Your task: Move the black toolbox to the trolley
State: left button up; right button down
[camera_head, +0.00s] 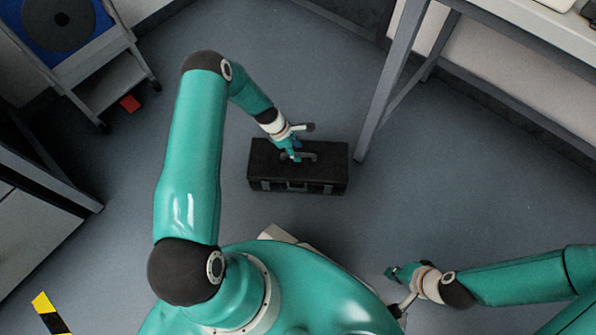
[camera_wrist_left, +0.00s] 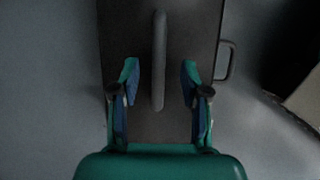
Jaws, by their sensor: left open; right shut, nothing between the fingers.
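The black toolbox (camera_head: 270,172) stands on the floor in the middle of the head view, with its latches facing me. Its top handle runs along the lid. My left gripper (camera_head: 291,154) is directly over the toolbox at the handle. In the left wrist view, the left gripper (camera_wrist_left: 160,84) is open, with one finger on each side of the handle (camera_wrist_left: 159,50) and a gap on both sides. The trolley (camera_head: 109,76) stands at the upper left of the head view. My right gripper (camera_head: 392,273) is shut and empty, low on the right, away from the toolbox.
The trolley carries a blue panel with a dark disc (camera_head: 58,25). A table leg (camera_head: 385,95) stands just right of the toolbox. Dark furniture (camera_head: 45,180) is at the left. The floor between toolbox and trolley looks clear.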

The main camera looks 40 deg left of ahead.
pick_arm(q)
notch_tip(320, 180, down, 3)
jog(key=shift+w+d+f+b, duration=0.1)
jog(key=shift+w+d+b, duration=0.05)
jog(key=shift+b, duration=0.5)
jog(key=shift+w+d+f, duration=0.15)
jog(key=shift+d+f, duration=0.05)
jog(key=shift+f, duration=0.2)
grip_shut()
jog(key=shift+w+r, duration=0.1)
jog(key=shift+r, duration=0.05)
